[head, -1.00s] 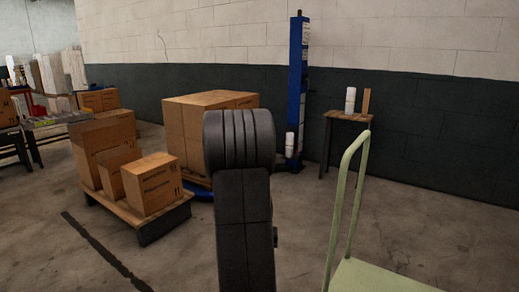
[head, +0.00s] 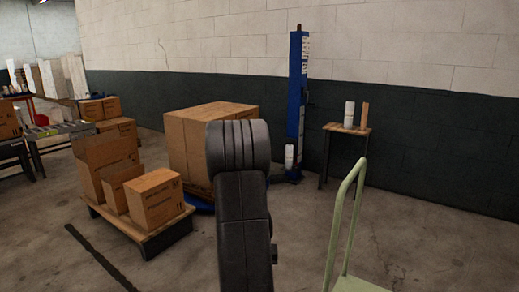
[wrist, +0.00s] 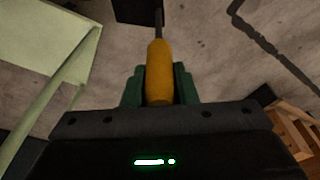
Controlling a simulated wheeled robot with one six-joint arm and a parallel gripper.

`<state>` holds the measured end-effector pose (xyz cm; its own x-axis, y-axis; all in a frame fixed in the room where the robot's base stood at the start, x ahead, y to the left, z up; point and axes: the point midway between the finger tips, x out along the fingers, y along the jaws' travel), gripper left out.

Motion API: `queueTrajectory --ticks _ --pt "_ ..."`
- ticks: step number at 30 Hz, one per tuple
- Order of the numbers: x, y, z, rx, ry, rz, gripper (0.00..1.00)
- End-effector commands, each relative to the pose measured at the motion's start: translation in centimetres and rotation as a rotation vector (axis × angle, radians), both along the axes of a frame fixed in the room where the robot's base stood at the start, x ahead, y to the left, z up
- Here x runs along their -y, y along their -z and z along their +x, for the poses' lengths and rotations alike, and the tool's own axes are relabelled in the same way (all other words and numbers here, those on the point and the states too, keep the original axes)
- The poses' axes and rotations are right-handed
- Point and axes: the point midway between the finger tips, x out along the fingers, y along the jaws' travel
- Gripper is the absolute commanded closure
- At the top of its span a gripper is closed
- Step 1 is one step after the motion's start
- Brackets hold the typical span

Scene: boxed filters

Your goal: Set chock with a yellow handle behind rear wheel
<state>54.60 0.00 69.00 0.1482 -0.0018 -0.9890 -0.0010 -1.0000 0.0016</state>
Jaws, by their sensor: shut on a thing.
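In the wrist view my gripper (wrist: 159,88) is shut on the yellow handle (wrist: 159,70) of the chock. The handle runs up to a dark shaft and a black block (wrist: 137,10), cut off by the top edge. The chock hangs above the concrete floor. A pale green cart (head: 358,284) with a tall push handle (head: 346,215) stands at the lower right of the head view; its deck also shows in the wrist view (wrist: 50,40) at the upper left. No wheel is visible. The head view shows my arm but not my gripper.
A low wooden platform (head: 150,239) with several cardboard boxes (head: 153,199) stands left. A big box (head: 200,140) on a blue base is behind my arm. A blue post (head: 298,90) and small table (head: 346,131) stand near the wall. Floor between platform and cart is partly clear.

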Motion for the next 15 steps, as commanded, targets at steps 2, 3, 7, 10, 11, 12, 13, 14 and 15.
queueTrajectory --ticks 2,3,7,10,11,12,13,14,15 --pt "0.0 -1.9 -0.1 0.002 -0.001 0.000 1.00" --pt "0.0 -2.3 -0.1 0.001 -0.001 0.000 1.00" --pt "0.0 -3.6 -0.4 0.001 -0.001 0.000 1.00" --pt "0.0 -4.6 -0.6 0.001 -0.001 0.000 1.00" --pt "0.0 -4.9 -0.7 0.001 -0.001 0.000 1.00" --pt "0.0 -5.3 -0.8 0.000 -0.001 0.000 1.00" --pt "0.0 -5.6 -0.8 0.001 -0.001 0.000 1.00" --pt "0.0 -5.9 -0.9 0.002 -0.001 0.000 1.00" --pt "0.0 -6.3 -1.0 0.002 -0.001 0.000 1.00"
